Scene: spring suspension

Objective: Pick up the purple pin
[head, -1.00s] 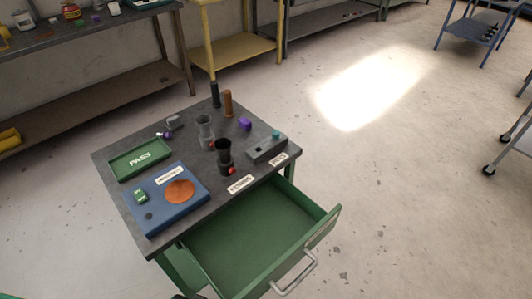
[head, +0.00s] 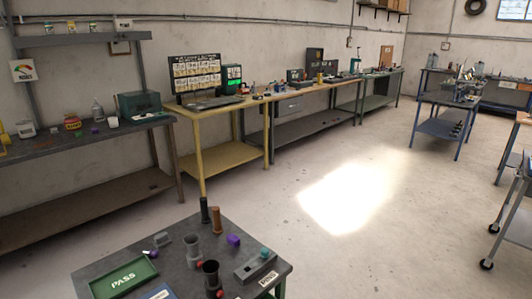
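A small purple piece (head: 233,240) stands on the dark top of the near table (head: 226,224), right of a brown cylinder (head: 216,220). A smaller white and purple item (head: 150,253) lies near the table's left side, by a grey block (head: 162,239). Another tiny purple thing (head: 95,130) is on the far left bench. All are too small for me to tell which is a pin. Neither of my grippers is in view.
The near table also holds a black cylinder (head: 204,210), grey cup (head: 192,251), dark cup (head: 211,275), grey block with a teal knob (head: 256,266) and green PASS tray (head: 124,279). Benches line the wall. A wheeled rack (head: 511,220) stands right. The floor between is clear.

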